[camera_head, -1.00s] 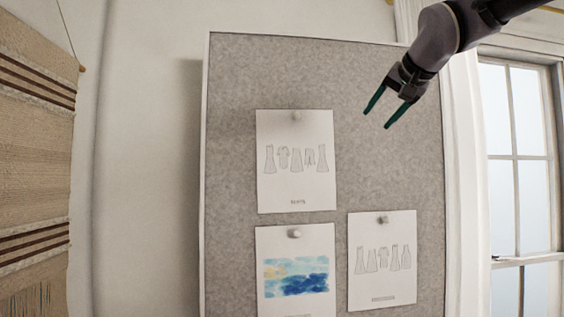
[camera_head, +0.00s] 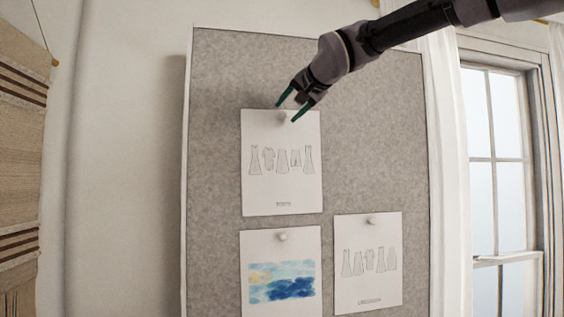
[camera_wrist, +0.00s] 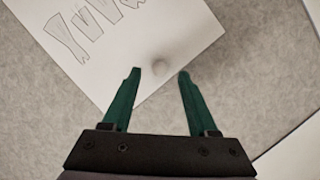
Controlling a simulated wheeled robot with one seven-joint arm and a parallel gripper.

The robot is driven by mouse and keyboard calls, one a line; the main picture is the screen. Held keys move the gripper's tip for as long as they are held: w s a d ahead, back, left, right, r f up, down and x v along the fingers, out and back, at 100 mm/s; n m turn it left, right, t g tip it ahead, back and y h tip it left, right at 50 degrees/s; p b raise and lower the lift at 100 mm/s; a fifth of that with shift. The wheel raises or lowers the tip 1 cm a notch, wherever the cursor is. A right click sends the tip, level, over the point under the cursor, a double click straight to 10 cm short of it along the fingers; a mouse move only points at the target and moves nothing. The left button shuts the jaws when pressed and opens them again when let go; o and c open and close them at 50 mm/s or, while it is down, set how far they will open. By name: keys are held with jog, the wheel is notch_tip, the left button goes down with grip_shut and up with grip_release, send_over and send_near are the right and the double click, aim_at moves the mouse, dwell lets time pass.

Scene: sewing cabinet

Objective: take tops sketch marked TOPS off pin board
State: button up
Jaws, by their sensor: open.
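A white sheet with a row of clothing drawings (camera_head: 281,185) hangs at the upper part of the grey pin board (camera_head: 375,130); its caption is too small to read. A pale round pin (camera_head: 282,117) holds its top edge. My gripper (camera_head: 286,112) is open and empty at that pin. In the wrist view, the pin (camera_wrist: 160,67) shows just past and between the two green fingertips (camera_wrist: 159,73), near the corner of the sheet (camera_wrist: 120,40). I cannot tell whether the fingers touch the pin.
Below hangs a sheet with a blue and yellow painting (camera_head: 281,280), pinned at its top. At lower right is another clothing sketch (camera_head: 368,270) with its own pin, its caption unreadable. A woven hanging (camera_head: 18,180) is at left, a window (camera_head: 495,150) at right.

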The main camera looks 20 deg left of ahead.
jog(key=shift+x, duration=1.05)
grip_shut()
